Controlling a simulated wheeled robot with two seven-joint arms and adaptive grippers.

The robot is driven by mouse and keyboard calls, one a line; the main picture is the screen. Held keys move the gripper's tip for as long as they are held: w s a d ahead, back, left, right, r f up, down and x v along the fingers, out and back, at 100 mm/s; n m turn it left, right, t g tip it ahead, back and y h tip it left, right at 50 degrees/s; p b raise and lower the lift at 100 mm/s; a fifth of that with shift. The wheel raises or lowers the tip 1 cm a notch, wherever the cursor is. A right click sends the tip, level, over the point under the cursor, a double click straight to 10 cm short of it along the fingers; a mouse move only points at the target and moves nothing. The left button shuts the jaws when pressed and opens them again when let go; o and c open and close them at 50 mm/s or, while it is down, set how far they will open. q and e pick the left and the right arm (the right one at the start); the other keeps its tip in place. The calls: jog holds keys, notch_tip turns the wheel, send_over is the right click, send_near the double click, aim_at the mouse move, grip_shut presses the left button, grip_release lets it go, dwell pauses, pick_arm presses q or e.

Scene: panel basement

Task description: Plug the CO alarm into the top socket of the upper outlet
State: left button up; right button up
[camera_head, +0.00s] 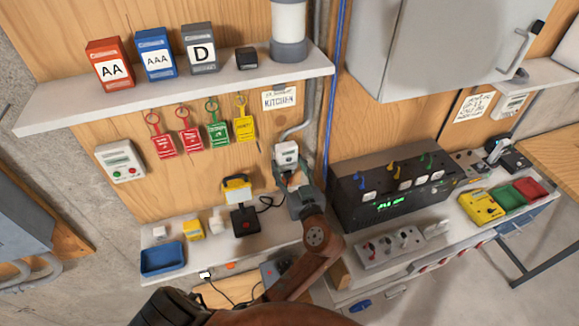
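My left gripper (290,175) is in front of the wood wall, just right of the hanging tags. Its fingers are at the lower part of a small white device (287,153) with a dark mark on its face. This may be the CO alarm or the front of the upper outlet; I cannot tell which. A grey conduit bends down to this spot from above. The fingers and arm cover what is below and behind, so sockets there are hidden. Whether the fingers grip the device is too small to tell. My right gripper is not in view.
A shelf (170,97) with battery boxes overhangs the gripper. Right of my arm stand a black panel (390,190) and a power strip (390,247).

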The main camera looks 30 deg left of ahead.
pick_arm(q)
jog(key=o, duration=0.4)
jog(key=shift+c, duration=0.2)
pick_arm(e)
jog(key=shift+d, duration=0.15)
pick_arm(q)
jog(key=shift+s, duration=0.1)
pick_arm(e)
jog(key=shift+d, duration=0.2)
